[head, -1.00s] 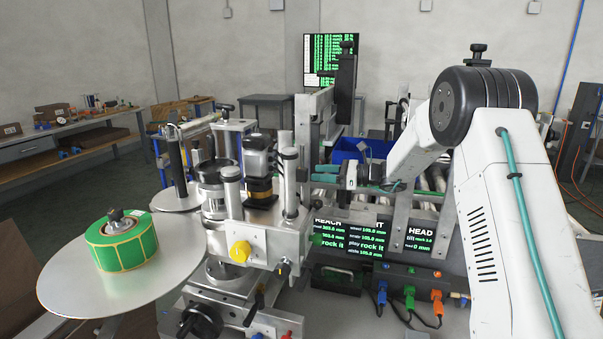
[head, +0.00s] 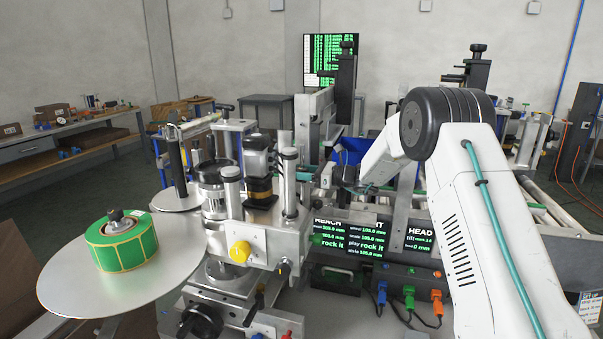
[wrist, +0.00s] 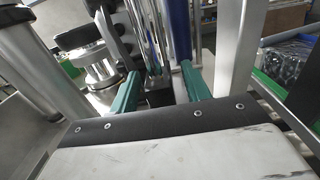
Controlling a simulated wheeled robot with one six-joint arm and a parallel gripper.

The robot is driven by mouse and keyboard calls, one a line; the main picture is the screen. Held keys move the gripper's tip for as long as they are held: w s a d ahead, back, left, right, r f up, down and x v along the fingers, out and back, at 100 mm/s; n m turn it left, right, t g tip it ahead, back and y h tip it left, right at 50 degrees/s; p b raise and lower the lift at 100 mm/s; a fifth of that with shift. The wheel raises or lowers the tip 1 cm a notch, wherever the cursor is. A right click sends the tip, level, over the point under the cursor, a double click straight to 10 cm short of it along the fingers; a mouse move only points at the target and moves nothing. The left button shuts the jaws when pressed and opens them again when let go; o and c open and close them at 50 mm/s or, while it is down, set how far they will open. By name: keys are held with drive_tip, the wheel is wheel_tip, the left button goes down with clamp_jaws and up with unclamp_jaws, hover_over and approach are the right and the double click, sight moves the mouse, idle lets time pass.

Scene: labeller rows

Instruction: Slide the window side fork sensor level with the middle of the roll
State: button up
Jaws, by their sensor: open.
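The roll of green labels (head: 122,242) lies on a round metal plate (head: 65,280) at the left of the head view. My gripper (head: 318,174) is beside the labeller's upright posts, well to the right of the roll. In the wrist view its two teal fingers (wrist: 158,92) stand apart, with bright metal rods and a small dark block (wrist: 158,98) beyond and between them. I cannot tell whether this block is the fork sensor. I cannot pick out a fork sensor for certain in the head view; the arm and machine parts hide much there.
The labeller (head: 250,205) with posts and a yellow knob (head: 240,251) stands close left of my gripper. Screens (head: 350,237) and cabled plugs are below it. A blue bin (head: 350,150) and a roller conveyor (head: 555,205) lie behind my arm.

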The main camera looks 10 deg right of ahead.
sight(302, 182)
clamp_jaws()
drive_tip(key=shift+f, duration=1.9)
unclamp_jaws()
drive_tip(key=shift+r, duration=0.1)
